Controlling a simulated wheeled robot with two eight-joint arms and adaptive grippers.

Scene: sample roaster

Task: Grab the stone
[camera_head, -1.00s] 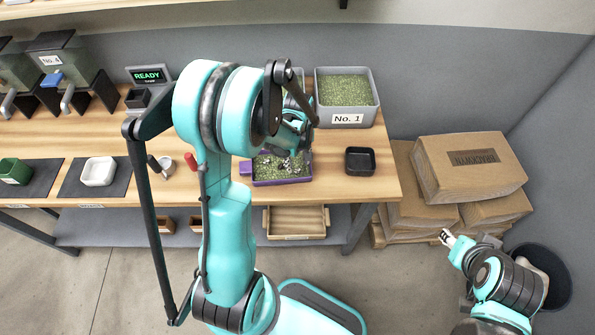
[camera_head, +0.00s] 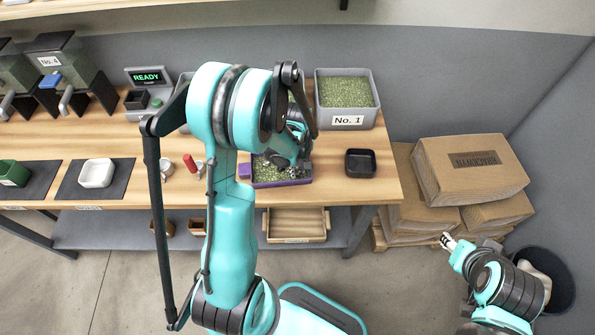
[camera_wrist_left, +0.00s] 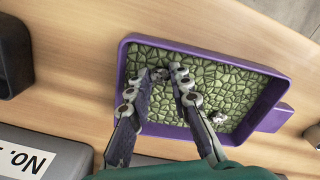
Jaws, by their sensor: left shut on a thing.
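A purple tray (camera_head: 309,181) of green coffee beans stands at the front of the wooden bench; it also shows in the left wrist view (camera_wrist_left: 272,122). My left gripper (camera_wrist_left: 168,73) reaches down into the tray, its fingertips at the beans. It is shut on a small greyish stone (camera_wrist_left: 160,74), mostly hidden between the fingertips. Another small pale lump (camera_wrist_left: 219,117) lies on the beans, apart from the fingers. In the head view my left arm partly covers the tray. My right gripper (camera_head: 448,241) is away from the bench at lower right, too small to tell its opening.
A grey bin marked No. 1 (camera_head: 347,120) stands behind the tray. A small black dish (camera_head: 360,162) is to the tray's right. A white dish (camera_head: 97,173) and a READY display (camera_head: 146,75) are left. Cardboard boxes (camera_head: 475,168) are stacked right of the bench.

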